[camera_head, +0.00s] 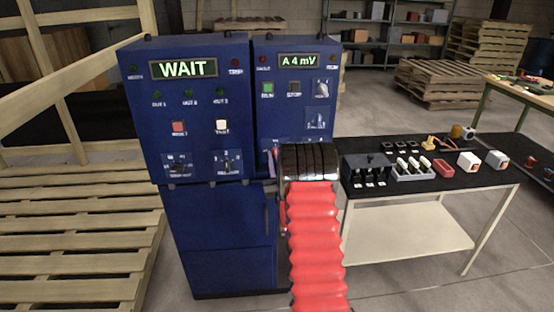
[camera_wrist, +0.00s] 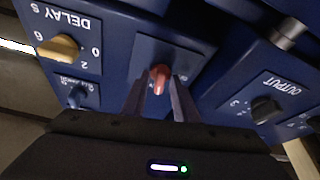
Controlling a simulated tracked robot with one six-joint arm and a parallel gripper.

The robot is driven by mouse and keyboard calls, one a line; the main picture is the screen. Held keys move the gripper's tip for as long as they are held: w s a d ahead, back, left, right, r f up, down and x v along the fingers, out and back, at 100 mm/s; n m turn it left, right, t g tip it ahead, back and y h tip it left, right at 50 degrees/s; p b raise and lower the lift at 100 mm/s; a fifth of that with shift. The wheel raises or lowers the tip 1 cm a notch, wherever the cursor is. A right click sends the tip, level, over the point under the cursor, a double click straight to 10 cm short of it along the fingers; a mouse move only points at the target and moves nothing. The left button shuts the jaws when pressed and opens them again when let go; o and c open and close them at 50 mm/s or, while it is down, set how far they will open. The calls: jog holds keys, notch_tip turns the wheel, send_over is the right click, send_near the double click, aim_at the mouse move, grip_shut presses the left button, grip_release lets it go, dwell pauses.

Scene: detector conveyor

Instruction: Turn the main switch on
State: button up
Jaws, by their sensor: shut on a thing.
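In the wrist view, a red switch handle (camera_wrist: 160,74) stands out from a plate on the blue cabinet face. My gripper (camera_wrist: 159,88) is at this handle, with one dark finger on each side, shut on it. The writing beside the handle is too small to read. In the head view, the blue cabinet (camera_head: 222,238) carries a lit green display (camera_head: 184,69) reading WAIT and a second display (camera_head: 298,60) reading A 4 mV. My red-sleeved arm reaches to the right cabinet's lower front and hides my fingers and the handle there.
A yellow knob (camera_wrist: 58,48) marked DELAY, a small blue knob (camera_wrist: 77,96) and a black OUTPUT knob (camera_wrist: 266,108) flank the handle. A black-topped table (camera_head: 455,187) with small parts stands right of the cabinet. Wooden pallets (camera_head: 72,240) lie at the left.

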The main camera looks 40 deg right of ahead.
jog(key=shift+a+f+m+g+h, duration=0.1)
jog(key=shift+f+m+g+h, duration=0.2)
jog(key=shift+m, duration=0.5)
jog(key=shift+a+f+m+g+h, duration=0.1)
jog(key=shift+m+h, duration=0.3)
jog(key=shift+m, duration=0.4)
jog(key=shift+r, duration=0.1)
jog(key=shift+w+r, duration=0.1)
jog(key=o, duration=0.7)
jog(key=shift+d, duration=0.1)
jog(key=shift+c, duration=0.2)
jog(key=v, duration=1.3)
jog(key=shift+s+a, duration=0.25)
jog(key=shift+a, duration=0.05)
jog(key=shift+f, duration=0.25)
